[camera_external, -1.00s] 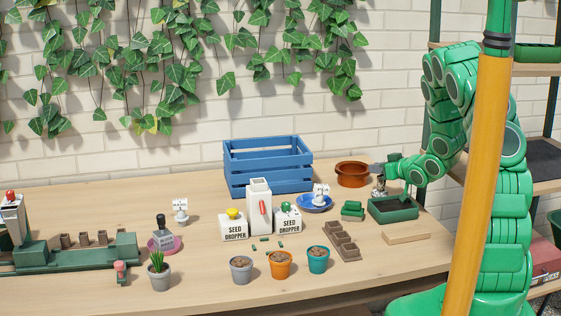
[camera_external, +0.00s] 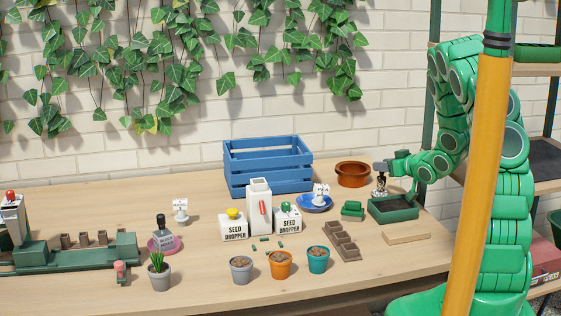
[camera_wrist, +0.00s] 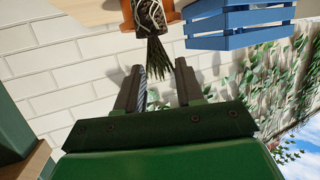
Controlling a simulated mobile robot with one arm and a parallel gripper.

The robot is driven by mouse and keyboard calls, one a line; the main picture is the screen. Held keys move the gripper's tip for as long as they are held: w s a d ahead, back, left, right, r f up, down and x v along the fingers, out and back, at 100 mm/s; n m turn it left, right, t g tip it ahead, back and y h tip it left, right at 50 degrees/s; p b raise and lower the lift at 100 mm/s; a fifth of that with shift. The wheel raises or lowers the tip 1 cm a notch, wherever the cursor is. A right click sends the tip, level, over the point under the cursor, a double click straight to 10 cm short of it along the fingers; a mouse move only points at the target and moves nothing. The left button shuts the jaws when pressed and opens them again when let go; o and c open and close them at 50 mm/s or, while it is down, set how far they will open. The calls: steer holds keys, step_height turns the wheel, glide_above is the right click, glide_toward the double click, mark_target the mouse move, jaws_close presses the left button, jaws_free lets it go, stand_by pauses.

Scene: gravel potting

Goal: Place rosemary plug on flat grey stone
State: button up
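The rosemary plug (camera_external: 380,185) stands upright at the right back of the bench, between the terracotta saucer and the green tray. My gripper (camera_external: 381,168) is just above the plug. In the wrist view my gripper (camera_wrist: 160,85) is open, its two fingers apart with only the needle tips near the gap. I cannot make out the flat grey stone; whatever lies beneath the plug is too small to tell.
The green tray (camera_external: 393,214) lies close in front. Seed droppers (camera_external: 233,229) and small pots (camera_external: 280,270) stand left. Bare bench lies around the wooden block (camera_external: 406,237).

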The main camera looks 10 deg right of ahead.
mark_target(384, 178)
steer(key=shift+r, duration=3)
steer(key=s+d+r+m+g+h, duration=0.45)
steer(key=s+d+r+h, duration=0.3)
steer(key=s, duration=0.35)
steer(key=s+a+r+g, duration=0.1)
steer(key=s+a+g, duration=0.2)
steer(key=s, duration=0.9)
steer(key=s+a+r+g+y, duration=0.1)
steer(key=s+a+g, duration=0.3)
steer(key=s, duration=0.9)
steer(key=s+a+r+g+y, duration=0.1)
steer(key=s+a, duration=0.5)
steer(key=s, duration=0.6)
steer(key=r+g, duration=0.1)
steer(key=g, duration=0.1)
steer(key=shift+s+a+g, duration=0.3)
steer(key=shift+a+g, duration=0.05)
steer(key=shift+a, duration=0.05)
